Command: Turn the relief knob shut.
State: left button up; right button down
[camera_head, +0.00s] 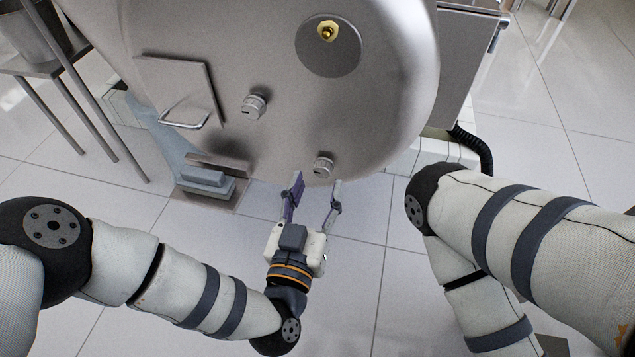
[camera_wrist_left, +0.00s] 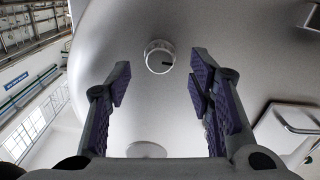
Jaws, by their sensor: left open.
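The lower knob (camera_head: 323,166) is just beyond my left gripper (camera_head: 317,182), which is open and empty. In the left wrist view this knob (camera_wrist_left: 159,56), with a dark mark on its face, lies ahead between the open fingertips (camera_wrist_left: 160,75), apparently untouched. The other knob (camera_head: 254,106) is up and to the left, and shows at the right edge of the left wrist view (camera_wrist_left: 312,17). My right gripper is out of view.
The machine's body (camera_head: 385,95) fills the upper middle. A hatch with a bar handle (camera_head: 185,121) is on its left, and a round plate with a brass fitting (camera_head: 327,32) is above. A table (camera_head: 45,68) stands upper left.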

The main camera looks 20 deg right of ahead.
pick_arm(q)
jog(key=shift+x, duration=1.2)
grip_shut()
jog(key=shift+r+n, duration=0.15)
jog(key=shift+n, duration=0.25)
grip_release()
jog(key=v, duration=1.2)
